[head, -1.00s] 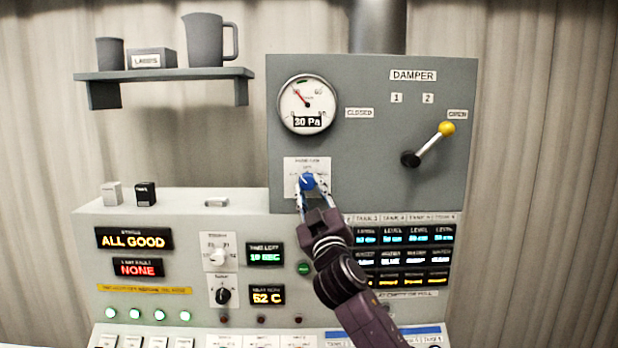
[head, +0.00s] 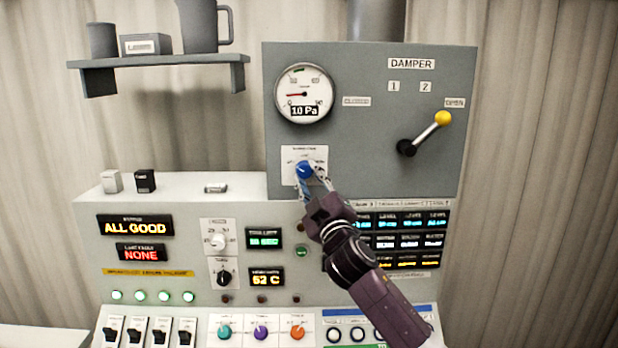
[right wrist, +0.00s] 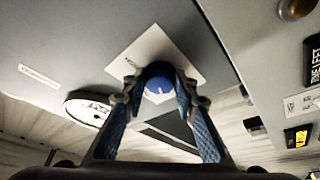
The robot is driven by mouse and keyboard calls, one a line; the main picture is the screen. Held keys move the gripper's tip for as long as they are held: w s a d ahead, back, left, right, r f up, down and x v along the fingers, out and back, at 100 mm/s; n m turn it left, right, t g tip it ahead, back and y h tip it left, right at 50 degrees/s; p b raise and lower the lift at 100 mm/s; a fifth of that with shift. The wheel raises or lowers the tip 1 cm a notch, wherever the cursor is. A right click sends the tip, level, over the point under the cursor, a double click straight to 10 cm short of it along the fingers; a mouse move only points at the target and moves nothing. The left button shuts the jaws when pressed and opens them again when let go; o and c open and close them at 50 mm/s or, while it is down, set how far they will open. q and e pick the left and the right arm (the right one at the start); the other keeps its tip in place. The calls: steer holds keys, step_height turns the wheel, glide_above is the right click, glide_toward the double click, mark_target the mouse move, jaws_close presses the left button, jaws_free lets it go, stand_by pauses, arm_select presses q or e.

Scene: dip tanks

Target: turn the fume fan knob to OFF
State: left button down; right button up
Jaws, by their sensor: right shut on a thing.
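The blue fume fan knob (head: 304,170) sits on a white label plate (head: 291,155) on the grey upper panel, below the gauge. My right gripper (head: 311,172) is shut on it, one finger on each side. In the right wrist view the blue knob (right wrist: 158,71) shows between the two fingertips (right wrist: 160,90), with a white mark on its face. The plate's lettering is too blurred to read, so I cannot tell the knob's setting. The round gauge (head: 304,93) reads 10 Pa. My left gripper is not in view.
The damper lever with a yellow ball (head: 443,118) stands out to the right of the knob. A shelf (head: 160,75) with a pitcher is at upper left. The console below carries displays, a white knob (head: 217,241), a black knob (head: 223,278) and switches (head: 160,331).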

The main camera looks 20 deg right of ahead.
steer(key=o, duration=1.2)
steer(key=shift+c, duration=0.2)
steer(key=shift+a, duration=0.1)
steer(key=v, duration=1.2)
